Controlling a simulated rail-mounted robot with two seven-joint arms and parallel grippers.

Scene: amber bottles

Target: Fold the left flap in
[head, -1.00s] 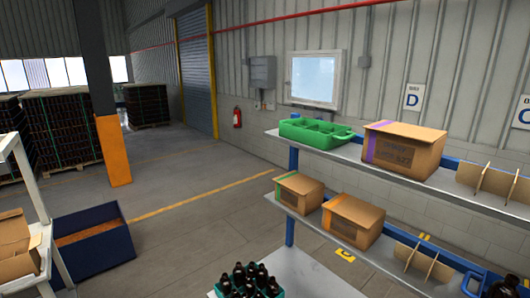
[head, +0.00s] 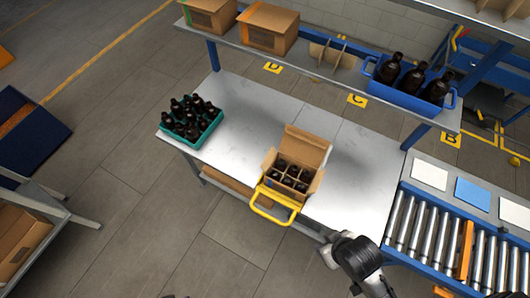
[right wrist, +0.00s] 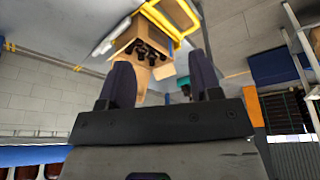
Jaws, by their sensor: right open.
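An open cardboard box (head: 297,198) stands on the grey metal table (head: 240,140), with several dark bottles (head: 288,174) in its divided inside. Its left flap (head: 268,160) stands up and out at the left side. The large far flap (head: 305,146) and the right flap (head: 317,183) are also open. The box also shows upside down in the right wrist view (right wrist: 120,46). My right gripper (right wrist: 163,78) is open and empty, with the box beyond its fingers. In the head view my right arm is at the bottom, right of the box. My left gripper is out of view.
A yellow frame with a handle (head: 272,213) sits at the box's near side. A green crate of bottles (head: 205,140) is at the table's left end. A roller conveyor (head: 440,238) lies right; a shelf (head: 340,74) with a blue crate (head: 410,92) overhangs the back.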

